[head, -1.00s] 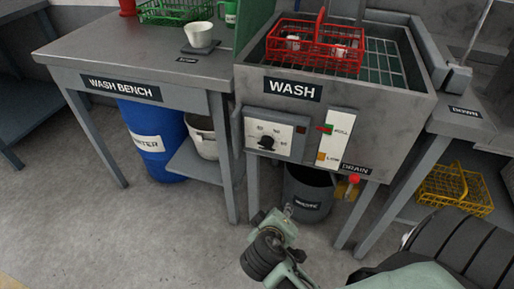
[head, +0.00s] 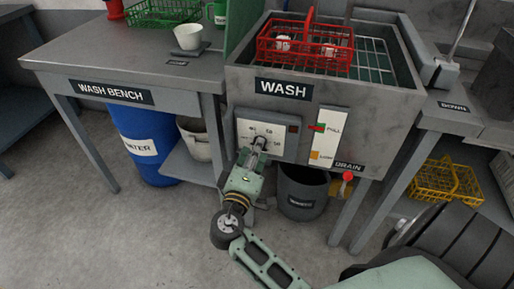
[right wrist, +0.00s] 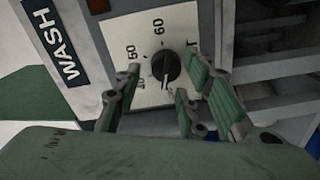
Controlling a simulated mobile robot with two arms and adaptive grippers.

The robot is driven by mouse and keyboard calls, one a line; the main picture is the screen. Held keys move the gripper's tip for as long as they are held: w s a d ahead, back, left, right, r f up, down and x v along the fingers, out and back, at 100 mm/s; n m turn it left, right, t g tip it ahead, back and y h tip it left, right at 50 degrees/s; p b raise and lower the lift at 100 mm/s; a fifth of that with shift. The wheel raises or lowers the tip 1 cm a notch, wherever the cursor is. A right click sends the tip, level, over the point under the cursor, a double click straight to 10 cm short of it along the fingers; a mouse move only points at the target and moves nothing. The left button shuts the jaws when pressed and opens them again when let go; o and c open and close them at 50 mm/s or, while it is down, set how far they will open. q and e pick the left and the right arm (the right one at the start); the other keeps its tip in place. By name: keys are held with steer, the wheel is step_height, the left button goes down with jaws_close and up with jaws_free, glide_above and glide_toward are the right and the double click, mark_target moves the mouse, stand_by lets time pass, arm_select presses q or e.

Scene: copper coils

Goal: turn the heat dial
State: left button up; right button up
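The heat dial (right wrist: 166,66) is a round black knob with a pale pointer on a white numbered plate (right wrist: 145,38). The plate (head: 250,131) also shows in the head view, on the front of the grey wash tank (head: 238,86). My right gripper (head: 259,144) is in front of the dial and hides most of it in the head view. In the right wrist view, the gripper (right wrist: 162,70) is open, with its fingers apart on either side of the dial. I cannot tell whether they touch it. My left gripper is not in view.
A white panel (head: 329,127) with a red marker sits right of the dial plate. A red-topped drain valve (head: 348,177) and grey bucket (head: 303,193) are below. A red basket (head: 263,50) is on the tank. The wash bench (head: 75,62) stands left.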

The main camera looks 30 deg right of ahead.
steer(key=shift+x, duration=0.9)
steer(key=shift+c, duration=0.5)
steer(key=shift+r, duration=0.1)
jaws_close()
